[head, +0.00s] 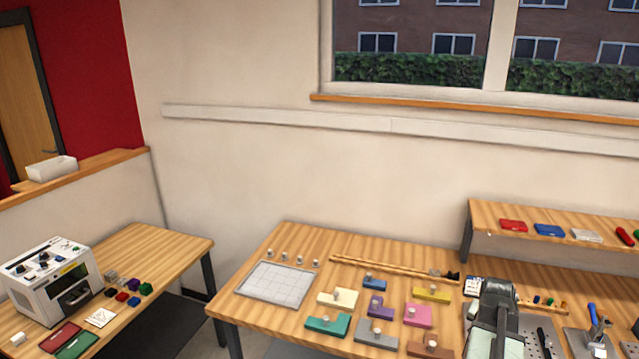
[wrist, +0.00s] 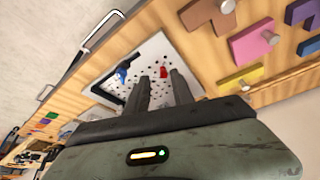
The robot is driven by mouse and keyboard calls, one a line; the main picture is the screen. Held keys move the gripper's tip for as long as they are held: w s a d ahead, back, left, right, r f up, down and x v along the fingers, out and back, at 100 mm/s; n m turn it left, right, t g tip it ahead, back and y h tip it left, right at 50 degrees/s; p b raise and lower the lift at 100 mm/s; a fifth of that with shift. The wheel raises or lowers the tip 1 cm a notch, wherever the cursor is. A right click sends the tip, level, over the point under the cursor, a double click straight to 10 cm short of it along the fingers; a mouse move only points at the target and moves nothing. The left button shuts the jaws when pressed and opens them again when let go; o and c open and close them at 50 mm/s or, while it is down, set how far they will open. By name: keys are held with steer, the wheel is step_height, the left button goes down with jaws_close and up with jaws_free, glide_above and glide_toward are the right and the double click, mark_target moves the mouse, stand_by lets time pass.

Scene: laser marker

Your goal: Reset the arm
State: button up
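My gripper (wrist: 160,78) is seen in the wrist view with its two dark fingers apart and nothing visibly held between them. Beyond the fingers is a white perforated board (wrist: 150,52) on the wooden table, with a blue item (wrist: 123,74) and a small red item (wrist: 163,72) on it. In the head view my arm (head: 496,310) shows at the lower right, over the table; its fingertips cannot be made out there.
The middle table (head: 285,250) carries a grid plate (head: 275,284) and several knobbed coloured blocks, such as a teal one (head: 328,325) and a pink one (head: 418,315). A white machine (head: 50,280) stands on the left table. A raised shelf (head: 485,215) is behind my arm.

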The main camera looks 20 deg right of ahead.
steer(key=w+a+f+n+y, duration=0.15)
steer(key=w+a, duration=0.35)
steer(key=a, duration=0.6)
steer(key=w+a+n+b, duration=0.1)
steer(key=w+a+n, duration=0.35)
steer(key=a, duration=0.75)
steer(key=w+a+f+n+y, duration=0.1)
steer(key=w+a, duration=0.6)
steer(key=a, duration=0.4)
steer(key=s+a+n+g, duration=0.1)
steer(key=s+a+n, duration=0.1)
steer(key=a, duration=0.5)
steer(key=s+a+n+g+y, duration=0.1)
steer(key=s+a+n, duration=0.1)
steer(key=s+a, duration=0.3)
steer(key=a+f, duration=0.1)
steer(key=a, duration=0.2)
steer(key=shift+a+n, duration=0.25)
steer(key=shift+n, duration=0.15)
steer(key=shift+w+d, duration=0.1)
